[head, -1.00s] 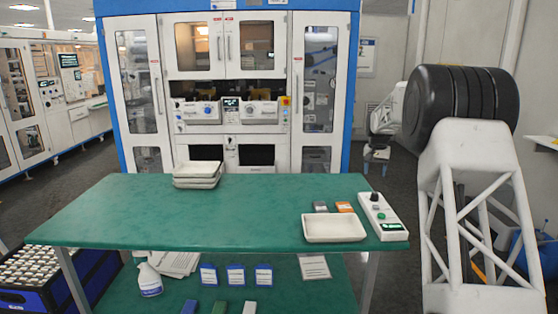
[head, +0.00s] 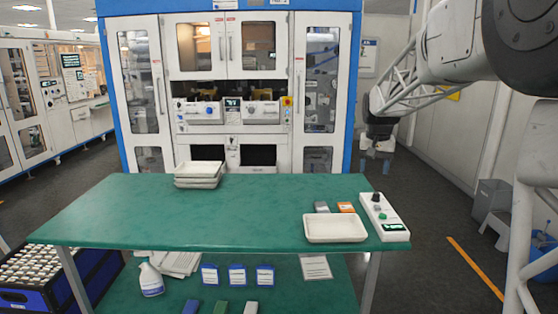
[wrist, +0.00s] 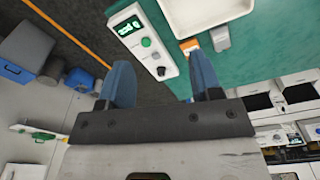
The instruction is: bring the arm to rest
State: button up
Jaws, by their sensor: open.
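My gripper (head: 376,166) hangs in the air beyond the back right corner of the green table, pointing down in the head view. In the wrist view my gripper (wrist: 163,78) shows two blue fingers spread apart with nothing between them. The arm comes in from the upper right of the head view, with its white lattice link raised. No contact with the table or the things on it shows.
The green table (head: 190,222) bears stacked white trays (head: 199,181), a single white tray (head: 334,228), small grey and orange blocks, and a control box (head: 384,216). A blue-framed white machine (head: 228,100) stands behind. Floor right of the table is mostly clear.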

jog(key=s+a+n, duration=0.1)
jog(key=s+a, duration=0.2)
jog(key=s, duration=0.9)
jog(key=s+a, duration=0.4)
jog(key=s, duration=0.8)
jog(key=s+a+f+n, duration=0.1)
jog(key=s+f, duration=0.3)
jog(key=s, duration=0.7)
jog(key=s+a+f+n+t, duration=0.1)
jog(key=s+f, duration=0.3)
jog(key=s, duration=0.8)
jog(key=shift+s+a+f+t, duration=0.15)
jog(key=shift+a+f+t, duration=0.2)
jog(key=shift+a, duration=0.15)
